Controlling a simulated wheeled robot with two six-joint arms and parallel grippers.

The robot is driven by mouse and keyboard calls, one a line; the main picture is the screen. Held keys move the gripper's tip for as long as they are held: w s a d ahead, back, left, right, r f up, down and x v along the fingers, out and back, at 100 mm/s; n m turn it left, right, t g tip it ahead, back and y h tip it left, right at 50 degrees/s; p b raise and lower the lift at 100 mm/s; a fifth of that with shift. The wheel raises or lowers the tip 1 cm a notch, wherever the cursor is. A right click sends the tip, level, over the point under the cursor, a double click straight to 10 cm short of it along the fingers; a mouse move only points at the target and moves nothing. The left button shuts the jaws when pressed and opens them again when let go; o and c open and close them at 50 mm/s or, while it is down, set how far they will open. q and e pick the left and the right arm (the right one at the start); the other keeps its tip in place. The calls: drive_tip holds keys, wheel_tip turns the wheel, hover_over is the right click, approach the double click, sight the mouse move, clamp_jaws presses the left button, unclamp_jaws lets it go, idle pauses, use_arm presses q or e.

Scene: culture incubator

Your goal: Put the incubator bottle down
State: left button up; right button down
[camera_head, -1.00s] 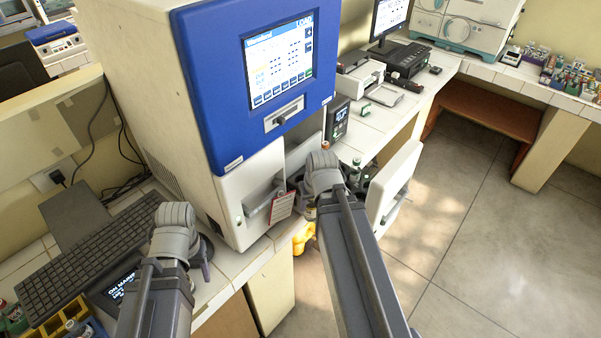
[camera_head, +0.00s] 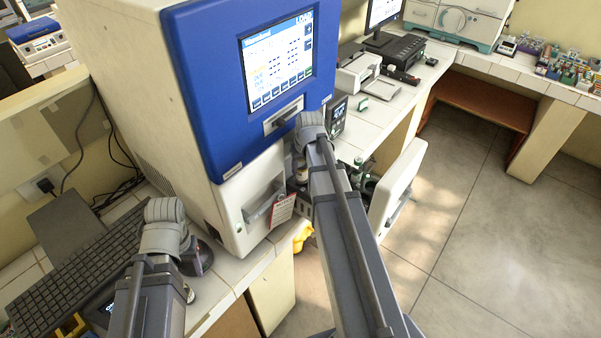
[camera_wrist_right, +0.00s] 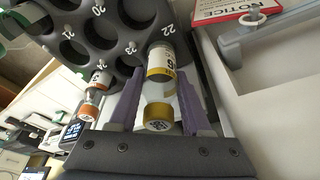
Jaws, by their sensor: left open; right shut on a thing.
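In the right wrist view, my right gripper (camera_wrist_right: 159,80) is shut on the incubator bottle (camera_wrist_right: 159,62), which has a pale label and yellow bands. The bottle lies between the purple fingers beside the number 22 of a dark rack (camera_wrist_right: 105,57) with numbered round holes. I cannot tell whether the bottle touches the rack. In the head view, my right wrist hides most of that gripper at the white and blue incubator (camera_head: 205,100). My left gripper (camera_head: 198,262) is open over the counter beside the keyboard, partly hidden by its wrist.
The incubator's open white door (camera_head: 398,188) sticks out to the right of my right arm. A keyboard (camera_head: 85,265) lies at the left. A red-edged sign (camera_wrist_right: 235,10) and pale panel border the rack.

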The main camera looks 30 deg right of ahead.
sight(301, 174)
drive_tip(key=b+x, duration=0.3)
drive_tip(key=shift+f, duration=0.15)
drive_tip(key=shift+s+f+b, duration=0.1)
drive_tip(key=shift+f+b, duration=0.2)
drive_tip(key=shift+b, duration=0.05)
drive_tip(key=shift+a+r, duration=0.1)
drive_tip(key=shift+f, duration=0.2)
drive_tip(key=shift+c, duration=1.8)
unclamp_jaws()
drive_tip(key=shift+r, duration=0.1)
